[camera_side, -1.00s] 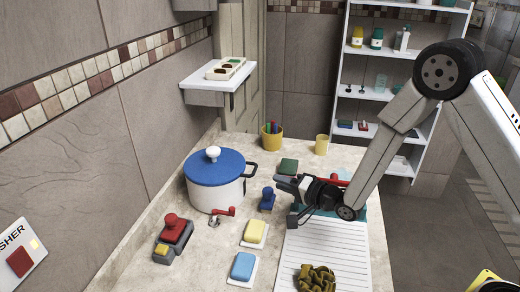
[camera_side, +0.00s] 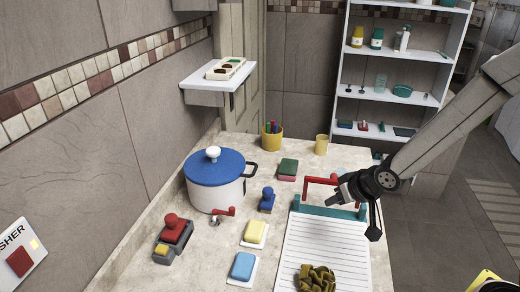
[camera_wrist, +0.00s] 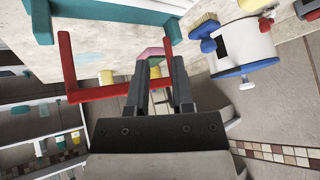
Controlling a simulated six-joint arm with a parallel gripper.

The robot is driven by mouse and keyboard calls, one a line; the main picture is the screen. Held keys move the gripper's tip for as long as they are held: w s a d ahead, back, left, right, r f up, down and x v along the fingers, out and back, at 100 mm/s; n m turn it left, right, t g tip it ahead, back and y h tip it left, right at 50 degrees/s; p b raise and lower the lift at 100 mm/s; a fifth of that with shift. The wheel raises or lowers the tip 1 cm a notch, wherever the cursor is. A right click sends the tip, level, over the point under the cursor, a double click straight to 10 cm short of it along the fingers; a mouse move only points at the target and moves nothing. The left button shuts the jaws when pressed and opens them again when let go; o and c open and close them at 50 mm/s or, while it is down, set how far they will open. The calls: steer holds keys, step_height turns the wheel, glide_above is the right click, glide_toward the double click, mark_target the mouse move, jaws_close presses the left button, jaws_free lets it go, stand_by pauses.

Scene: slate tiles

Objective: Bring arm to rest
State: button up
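My gripper (camera_side: 338,196) is at the right of the counter, in the air beside the red handle (camera_side: 320,180) of a teal bar (camera_side: 318,210). In the side view its fingers point left and overlap the teal bar; I cannot tell the exact gap. The wrist view shows the two fingers of my gripper (camera_wrist: 159,68) apart, with nothing held between them. The red handle (camera_wrist: 100,93) lies to their left in that view, and part of it is hidden behind them.
A white pot with a blue lid (camera_side: 215,168) stands at the back left. A white ridged board (camera_side: 335,248) bears a brown-yellow cloth-like bundle (camera_side: 316,279). A yellow block (camera_side: 254,232), a blue block (camera_side: 243,266) and stamps lie left. Open floor is at right.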

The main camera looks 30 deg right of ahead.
steer(key=s+d+r+n+g, duration=0.1)
steer(key=s+d+g, duration=0.2)
steer(key=s, duration=0.7)
steer(key=shift+r+n+g+h, duration=0.15)
steer(key=shift+n+g+h, duration=0.25)
steer(key=shift+g, duration=0.4)
steer(key=shift+w, duration=0.1)
